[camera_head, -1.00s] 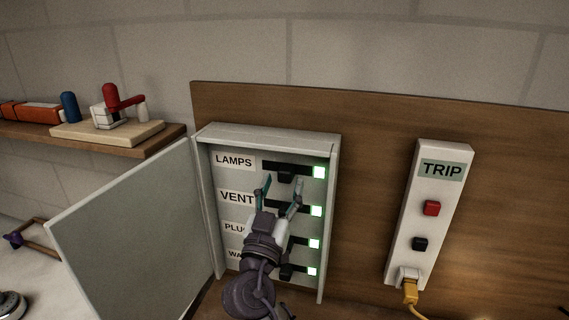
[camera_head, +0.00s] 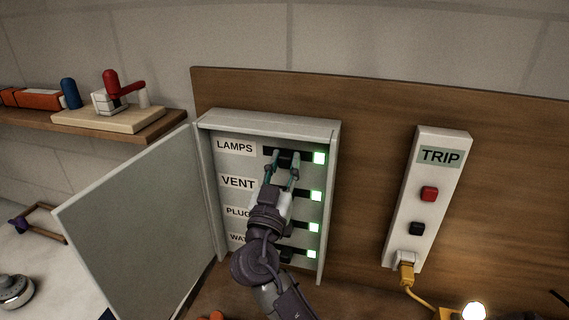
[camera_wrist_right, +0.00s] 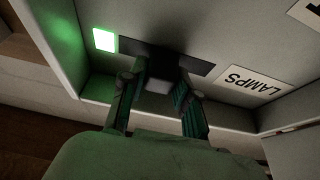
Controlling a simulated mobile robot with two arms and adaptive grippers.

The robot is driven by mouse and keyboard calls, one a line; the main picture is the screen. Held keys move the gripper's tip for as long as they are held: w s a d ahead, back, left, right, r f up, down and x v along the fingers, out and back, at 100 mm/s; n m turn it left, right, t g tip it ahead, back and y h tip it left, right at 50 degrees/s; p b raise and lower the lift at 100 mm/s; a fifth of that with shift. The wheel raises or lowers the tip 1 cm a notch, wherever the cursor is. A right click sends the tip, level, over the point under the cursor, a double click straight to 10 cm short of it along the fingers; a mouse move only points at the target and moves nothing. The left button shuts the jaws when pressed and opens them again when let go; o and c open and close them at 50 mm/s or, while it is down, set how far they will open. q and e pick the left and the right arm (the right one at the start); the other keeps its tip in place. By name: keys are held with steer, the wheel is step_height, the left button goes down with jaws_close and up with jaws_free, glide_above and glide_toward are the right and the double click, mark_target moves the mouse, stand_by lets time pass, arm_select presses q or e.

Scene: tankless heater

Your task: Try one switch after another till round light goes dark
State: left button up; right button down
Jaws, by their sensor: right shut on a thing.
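The open switch box (camera_head: 328,200) has several rows with black switches, labelled LAMPS, VENT and others partly hidden by my arm. A green square lamp glows beside each switch in view. My right gripper (camera_head: 285,163) is at the top row, its fingers shut on the LAMPS switch (camera_wrist_right: 160,84). In the right wrist view the fingers lie on both sides of its dark knob, near the lit green lamp (camera_wrist_right: 105,40) and the upside-down LAMPS label (camera_wrist_right: 253,85). A round light (camera_head: 474,311) glows at the bottom right. My left gripper is not in view.
The box door (camera_head: 140,230) stands open to the left. A TRIP panel (camera_head: 440,175) with a red and a black button and a yellow plug (camera_head: 406,272) is to the right. A shelf (camera_head: 150,135) with tools is at the upper left.

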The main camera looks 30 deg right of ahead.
mark_target(269, 145)
steer(key=w+a+b, duration=0.1)
steer(key=b, duration=0.1)
steer(key=w+a+b, duration=0.1)
steer(key=w+b, duration=0.1)
steer(key=shift+a+f, duration=0.2)
steer(key=shift+a, duration=0.05)
steer(key=shift+w+a+r, duration=0.1)
steer(key=shift+w+a, duration=0.05)
steer(key=shift+a, duration=0.05)
steer(key=shift+r, duration=0.15)
steer(key=shift+d, duration=0.1)
steer(key=c, duration=1.3)
jaws_free()
steer(key=o, duration=0.5)
steer(key=shift+w+a, duration=0.15)
steer(key=shift+a, duration=0.05)
steer(key=shift+c, duration=0.2)
steer(key=shift+d, duration=0.1)
